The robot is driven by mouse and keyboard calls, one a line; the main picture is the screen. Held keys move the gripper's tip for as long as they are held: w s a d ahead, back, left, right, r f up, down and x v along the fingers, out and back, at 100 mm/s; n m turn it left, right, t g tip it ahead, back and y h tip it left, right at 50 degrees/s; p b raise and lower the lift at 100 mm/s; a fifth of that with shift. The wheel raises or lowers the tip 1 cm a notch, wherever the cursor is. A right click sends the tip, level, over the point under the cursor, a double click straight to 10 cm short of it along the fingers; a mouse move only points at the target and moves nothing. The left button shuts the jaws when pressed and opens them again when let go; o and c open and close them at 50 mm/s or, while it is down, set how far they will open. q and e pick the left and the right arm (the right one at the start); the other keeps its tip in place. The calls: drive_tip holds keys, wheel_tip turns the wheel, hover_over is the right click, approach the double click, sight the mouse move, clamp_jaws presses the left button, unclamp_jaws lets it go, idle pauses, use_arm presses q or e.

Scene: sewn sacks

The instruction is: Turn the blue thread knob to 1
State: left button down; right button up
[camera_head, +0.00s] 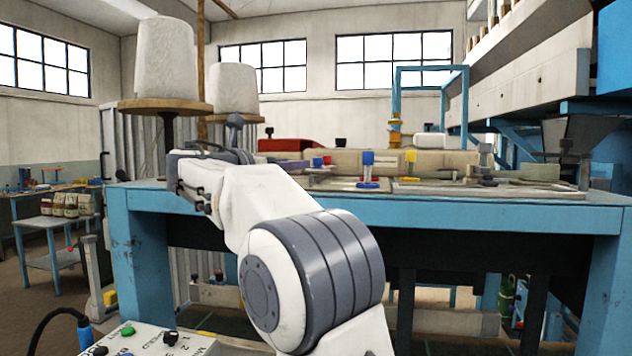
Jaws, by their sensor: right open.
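A blue knob-like cap (368,158) stands upright among small coloured fittings on the machine table, right of the picture's middle. I cannot read any number or pointer on the blue one. My right gripper (205,160) is over the table's left end, well left of the blue cap and apart from it. It is open; its fingertips are hard to make out. My left gripper is out of view.
The blue-framed table (470,212) spans the picture. Two white thread cones (165,58) (233,88) on wooden discs stand behind its left end. A control panel (140,343) with a black knob is at bottom left. A pale cylinder (350,160) lies along the table.

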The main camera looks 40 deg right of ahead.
sight(316, 160)
drive_tip(key=shift+d+r, duration=0.15)
drive_tip(key=shift+d, duration=0.25)
drive_tip(key=p+x, duration=0.2)
drive_tip(key=x, duration=0.6)
drive_tip(key=shift+d+p, duration=0.2)
drive_tip(key=shift+p, duration=0.1)
drive_tip(key=shift+w+d, duration=0.3)
drive_tip(key=shift+d, duration=0.25)
clamp_jaws()
drive_tip(key=shift+r+m+g+p, duration=0.1)
drive_tip(key=shift+m+g+p, duration=0.3)
drive_tip(key=shift+p, duration=0.75)
drive_tip(key=shift+m+g+p, duration=0.3)
drive_tip(key=shift+g+p, duration=0.25)
drive_tip(key=shift+g, duration=0.15)
drive_tip(key=shift+f, duration=0.25)
